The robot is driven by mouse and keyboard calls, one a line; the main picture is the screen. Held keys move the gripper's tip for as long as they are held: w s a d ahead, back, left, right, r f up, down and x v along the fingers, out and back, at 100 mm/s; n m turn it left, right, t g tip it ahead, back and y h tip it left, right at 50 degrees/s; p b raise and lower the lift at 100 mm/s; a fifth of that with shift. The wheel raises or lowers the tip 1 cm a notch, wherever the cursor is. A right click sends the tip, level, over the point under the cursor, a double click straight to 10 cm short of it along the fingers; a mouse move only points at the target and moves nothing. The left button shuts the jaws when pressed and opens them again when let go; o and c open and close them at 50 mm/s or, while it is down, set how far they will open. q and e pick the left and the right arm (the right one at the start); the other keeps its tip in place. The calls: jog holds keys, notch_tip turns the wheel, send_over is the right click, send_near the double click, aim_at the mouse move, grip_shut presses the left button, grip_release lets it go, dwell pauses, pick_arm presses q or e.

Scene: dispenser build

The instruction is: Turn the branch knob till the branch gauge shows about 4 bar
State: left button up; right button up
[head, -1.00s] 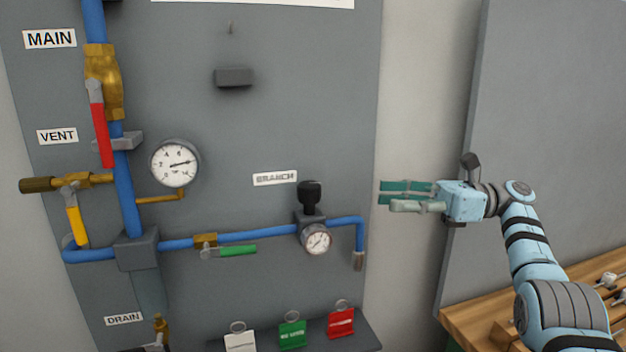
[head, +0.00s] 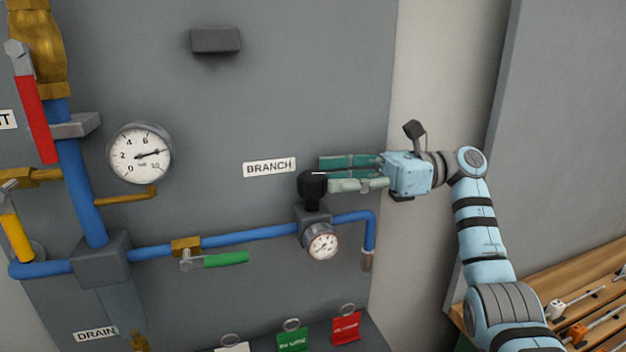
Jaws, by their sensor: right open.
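The black branch knob (head: 312,189) stands on top of the grey regulator body on the blue branch pipe, under the BRANCH label (head: 270,168). The small round branch gauge (head: 321,242) sits just below it; its dial is too small to read surely. My right gripper (head: 325,174) is open, its teal and grey fingers pointing left. The fingertips are at the knob's upper right in the picture, and the near finger overlaps the knob's edge. I cannot tell whether they touch it. My left gripper is not in view.
A larger gauge (head: 140,153) hangs at left near the red-handled valve (head: 36,119). A green-handled valve (head: 225,259) is on the branch pipe. Red (head: 346,327) and green (head: 292,336) tags stand below. A wooden rack with tools (head: 590,295) is at lower right.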

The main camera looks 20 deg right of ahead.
aim_at(314, 173)
jog(key=a, duration=0.4)
jog(key=shift+a+r, duration=0.1)
jog(key=shift+a, duration=0.1)
jog(key=shift+w, duration=0.1)
jog(key=shift+c, duration=0.3)
jog(key=c, duration=0.9)
jog(key=shift+o, duration=0.2)
jog(key=shift+t, duration=0.3)
